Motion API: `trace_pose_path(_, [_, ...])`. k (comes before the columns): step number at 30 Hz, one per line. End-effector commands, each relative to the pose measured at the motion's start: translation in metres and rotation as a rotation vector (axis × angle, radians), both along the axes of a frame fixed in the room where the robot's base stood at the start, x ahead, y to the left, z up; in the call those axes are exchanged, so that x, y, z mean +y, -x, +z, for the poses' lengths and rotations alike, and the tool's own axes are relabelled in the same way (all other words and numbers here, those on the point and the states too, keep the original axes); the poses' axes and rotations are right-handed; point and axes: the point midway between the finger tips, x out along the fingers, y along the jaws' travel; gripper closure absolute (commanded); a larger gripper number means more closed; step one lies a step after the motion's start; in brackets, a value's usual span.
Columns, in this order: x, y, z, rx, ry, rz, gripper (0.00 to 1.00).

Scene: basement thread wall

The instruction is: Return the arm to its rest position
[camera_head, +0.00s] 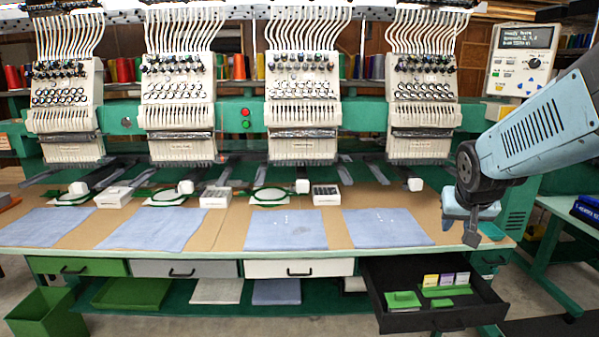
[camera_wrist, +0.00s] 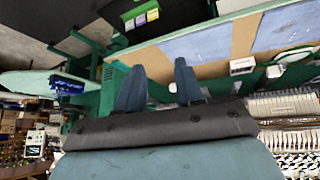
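My gripper (camera_head: 472,230) hangs from the blue-grey arm at the right of the head view, fingers pointing down, over or just in front of the right end of the sewing table. In the wrist view my gripper (camera_wrist: 158,68) shows two blue fingers spread apart with nothing between them. The arm (camera_head: 535,130) reaches in from the right edge of the head view, bent down at a dark joint.
The table (camera_head: 420,195) carries several blue cloths (camera_head: 375,228) under a row of embroidery heads (camera_head: 302,110). A black open drawer (camera_head: 440,300) with small cards and green pieces juts out below, left of my gripper. A control panel (camera_head: 520,62) stands behind the arm.

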Motion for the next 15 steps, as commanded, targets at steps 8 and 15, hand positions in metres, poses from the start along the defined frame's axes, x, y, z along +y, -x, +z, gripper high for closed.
trace_pose_path(8, [0.055, 0.059, 0.039, 0.043, -0.034, 0.117, 0.63])
trace_pose_path(15, [0.090, 0.109, 0.058, 0.084, -0.073, 0.225, 0.63])
